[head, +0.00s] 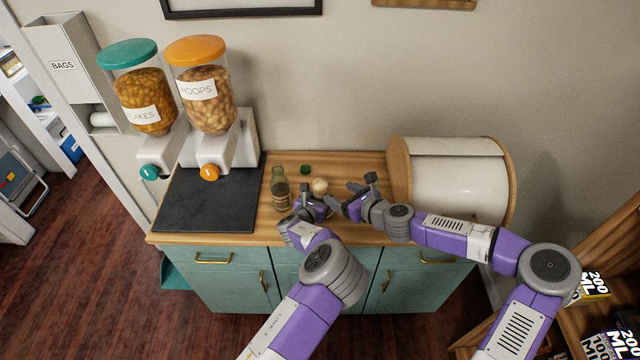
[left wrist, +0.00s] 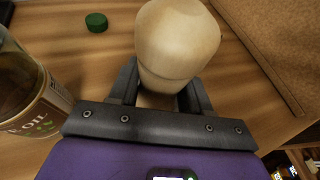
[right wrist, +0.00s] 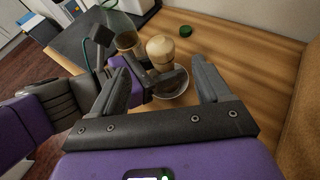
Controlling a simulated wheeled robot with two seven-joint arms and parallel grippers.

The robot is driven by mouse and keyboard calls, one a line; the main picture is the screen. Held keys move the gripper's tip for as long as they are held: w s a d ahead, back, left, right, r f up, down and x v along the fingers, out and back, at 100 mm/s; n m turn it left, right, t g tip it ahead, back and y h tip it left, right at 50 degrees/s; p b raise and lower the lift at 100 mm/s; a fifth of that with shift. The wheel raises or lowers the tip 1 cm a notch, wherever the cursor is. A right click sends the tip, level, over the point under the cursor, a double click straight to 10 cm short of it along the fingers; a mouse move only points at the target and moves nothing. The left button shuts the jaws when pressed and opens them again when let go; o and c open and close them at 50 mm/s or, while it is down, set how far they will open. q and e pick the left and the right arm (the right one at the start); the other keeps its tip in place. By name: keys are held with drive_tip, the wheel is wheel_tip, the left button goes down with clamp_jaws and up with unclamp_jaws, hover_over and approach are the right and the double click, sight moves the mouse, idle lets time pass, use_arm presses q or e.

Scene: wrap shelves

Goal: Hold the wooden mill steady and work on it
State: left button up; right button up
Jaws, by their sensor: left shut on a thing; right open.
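The pale wooden mill (head: 320,185) stands on the wooden counter, and its rounded top fills the upper middle of the left wrist view (left wrist: 178,40). My left gripper (head: 314,204) is shut on the mill below its head; the fingers hide its lower part. The mill also shows in the right wrist view (right wrist: 160,48), beyond my right fingers. My right gripper (head: 362,188) is open and empty, to the right of the mill and apart from it. A pale round dish (right wrist: 174,88) shows close by the mill, partly hidden by my left gripper.
A glass oil bottle (head: 280,188) stands just left of the mill. A green cap (head: 305,169) lies behind it on the counter (head: 345,165). A dark mat (head: 208,200) and two food dispensers (head: 212,105) are at left.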

sight(325, 183)
drive_tip(key=x, duration=1.1)
drive_tip(key=shift+f, duration=0.15)
drive_tip(key=shift+c, duration=0.4)
drive_tip(key=c, duration=0.9)
drive_tip(key=shift+n+g, duration=0.3)
drive_tip(key=n+g+y, duration=0.3)
drive_tip(key=n, duration=0.1)
drive_tip(key=shift+w+g+y, duration=0.1)
drive_tip(key=shift+g+y, duration=0.2)
drive_tip(key=shift+g, duration=0.1)
drive_tip(key=shift+n+g+y, duration=0.4)
drive_tip(key=shift+n+g, duration=1.2)
drive_tip(key=shift+g, duration=0.1)
